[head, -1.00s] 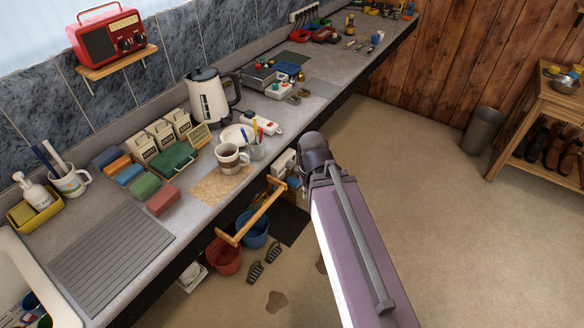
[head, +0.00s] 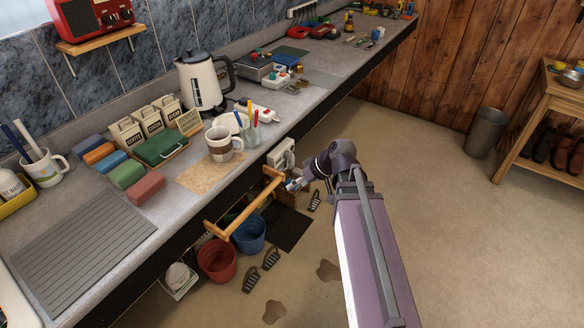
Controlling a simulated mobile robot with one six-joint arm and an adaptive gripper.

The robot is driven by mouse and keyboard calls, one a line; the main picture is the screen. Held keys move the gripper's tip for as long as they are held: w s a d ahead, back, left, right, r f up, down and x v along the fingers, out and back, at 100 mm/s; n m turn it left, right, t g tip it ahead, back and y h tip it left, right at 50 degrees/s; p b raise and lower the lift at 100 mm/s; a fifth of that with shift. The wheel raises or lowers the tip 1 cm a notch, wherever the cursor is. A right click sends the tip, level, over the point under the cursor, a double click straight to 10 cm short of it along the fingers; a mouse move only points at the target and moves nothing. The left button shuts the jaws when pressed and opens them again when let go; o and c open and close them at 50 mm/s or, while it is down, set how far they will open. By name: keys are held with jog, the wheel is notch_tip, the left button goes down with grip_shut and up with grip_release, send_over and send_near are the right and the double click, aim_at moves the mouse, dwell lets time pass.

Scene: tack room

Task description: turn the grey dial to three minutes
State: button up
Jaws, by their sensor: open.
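My gripper (head: 296,185) is low in front of the counter's front edge, near the right end of a wooden rail. It is small in the picture and partly hidden by my own wrist; it is open, and I see nothing held in it. A white box (head: 281,153) sits at the counter's front edge, just above and left of my gripper, with a gap between them. I cannot make out a grey dial or any minute marks on it at this size.
The wooden rail (head: 243,207) juts out below the counter, close to my gripper. A red bucket (head: 217,262) and a blue bucket (head: 249,236) stand under it. A striped mug (head: 221,144) and a kettle (head: 203,82) stand on the counter (head: 85,200). Open floor lies to the right.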

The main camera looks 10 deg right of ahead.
jog(key=w+d+f+n+t+y+b, duration=0.35)
jog(key=w+f+b, duration=0.2)
jog(key=b, duration=0.45)
jog(key=t+y+b, duration=0.2)
jog(key=t+b, duration=0.4)
jog(key=b, duration=0.3)
send_near(290, 156)
jog(key=v, duration=0.5)
jog(key=shift+w+a+f+n, duration=0.1)
jog(key=shift+w+f+n, duration=0.1)
jog(key=shift+n, duration=0.15)
jog(key=shift+a, duration=0.1)
jog(key=shift+x, duration=6.9)
jog(key=shift+r, duration=0.2)
grip_shut()
